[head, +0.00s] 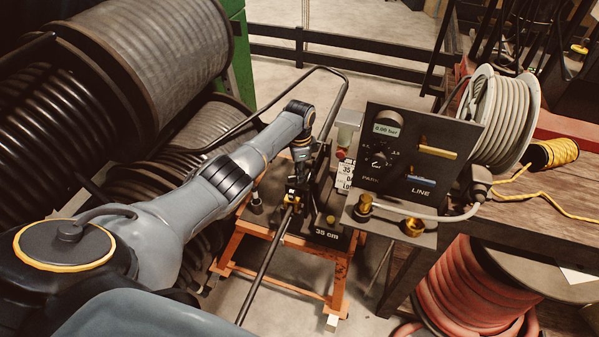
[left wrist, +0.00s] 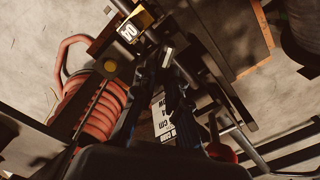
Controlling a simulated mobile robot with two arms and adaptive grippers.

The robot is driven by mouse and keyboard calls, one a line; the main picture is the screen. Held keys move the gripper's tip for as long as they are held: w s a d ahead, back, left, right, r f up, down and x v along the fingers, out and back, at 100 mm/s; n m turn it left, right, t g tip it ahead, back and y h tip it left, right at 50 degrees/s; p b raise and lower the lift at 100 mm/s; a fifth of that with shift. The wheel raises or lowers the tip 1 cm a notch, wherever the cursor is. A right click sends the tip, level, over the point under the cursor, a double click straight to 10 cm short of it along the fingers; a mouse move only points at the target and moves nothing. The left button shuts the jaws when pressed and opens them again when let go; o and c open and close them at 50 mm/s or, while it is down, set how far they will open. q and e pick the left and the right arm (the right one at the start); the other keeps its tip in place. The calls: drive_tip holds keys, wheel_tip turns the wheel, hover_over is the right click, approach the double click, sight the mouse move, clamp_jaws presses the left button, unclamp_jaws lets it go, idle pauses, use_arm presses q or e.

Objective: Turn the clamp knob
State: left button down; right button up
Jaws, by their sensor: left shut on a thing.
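My left gripper (head: 294,192) reaches down to the clamp on the bench of the orange stand (head: 283,245). Its fingers also show in the left wrist view (left wrist: 158,82), dark and close together, shut on the clamp knob. The knob itself is mostly hidden by the fingers, so how far it is turned cannot be seen. A dark hose (head: 262,270) runs from the clamp down to the lower left. My right gripper is not in view.
A black control panel (head: 410,160) with a pressure display stands right of the clamp, close to my gripper. A red button (head: 341,154) and white label strips are just behind. Large hose reels (head: 165,50) crowd the left. A red hose coil (head: 465,290) stands lower right.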

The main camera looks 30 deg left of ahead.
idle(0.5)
use_arm(q)
drive_tip(key=c, duration=1.4)
unclamp_jaws()
drive_tip(key=shift+o, duration=0.2)
drive_tip(key=shift+r, duration=0.1)
wheel_tip(320, 180, up, 12)
